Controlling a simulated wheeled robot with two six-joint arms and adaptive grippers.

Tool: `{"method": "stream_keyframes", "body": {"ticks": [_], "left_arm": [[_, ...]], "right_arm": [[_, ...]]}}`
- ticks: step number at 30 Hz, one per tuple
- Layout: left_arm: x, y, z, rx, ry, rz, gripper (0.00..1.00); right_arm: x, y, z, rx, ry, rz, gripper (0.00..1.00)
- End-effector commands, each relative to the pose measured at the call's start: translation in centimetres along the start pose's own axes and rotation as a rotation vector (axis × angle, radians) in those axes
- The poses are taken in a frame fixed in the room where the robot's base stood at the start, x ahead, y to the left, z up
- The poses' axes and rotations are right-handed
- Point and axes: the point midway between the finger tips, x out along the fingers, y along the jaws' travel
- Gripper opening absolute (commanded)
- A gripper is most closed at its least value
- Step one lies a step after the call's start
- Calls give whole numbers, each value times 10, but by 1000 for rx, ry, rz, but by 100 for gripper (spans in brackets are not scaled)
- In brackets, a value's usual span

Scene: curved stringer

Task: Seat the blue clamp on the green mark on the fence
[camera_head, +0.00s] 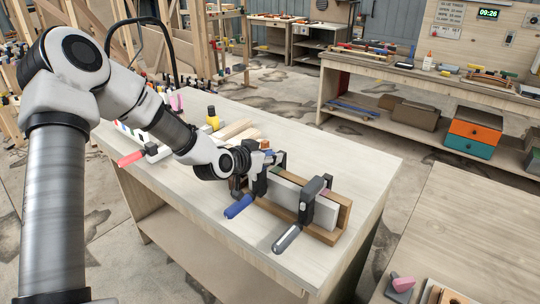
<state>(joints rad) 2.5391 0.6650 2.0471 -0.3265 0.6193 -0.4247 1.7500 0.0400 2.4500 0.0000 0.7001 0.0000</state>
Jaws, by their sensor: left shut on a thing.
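The blue clamp, with its blue handle (238,207), is near the left end of the fence (343,214). My left gripper (246,172) is shut on the blue clamp's dark upper part, and its fingers hide much of it. The fence is a brown wooden piece with a pale board (286,190) along its front. A small green patch, perhaps the green mark, shows at the fence top just right of the gripper. I cannot tell whether the blue clamp touches the fence. My right gripper is not in view.
A clamp with a grey handle (288,238) sits on the fence's right part. The workbench (375,165) is clear to the right.

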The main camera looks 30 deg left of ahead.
Motion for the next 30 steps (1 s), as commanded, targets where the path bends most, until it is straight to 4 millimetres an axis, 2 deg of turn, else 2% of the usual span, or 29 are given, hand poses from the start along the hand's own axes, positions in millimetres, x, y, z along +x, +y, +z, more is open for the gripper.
{"method": "stream_keyframes", "body": {"ticks": [29, 30], "left_arm": [[5, 0, 10, 1, 3, -1, 0], [5, 0, 10, 1, 3, -1, 42]], "right_arm": [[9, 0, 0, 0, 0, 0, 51], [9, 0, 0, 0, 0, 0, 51]]}}
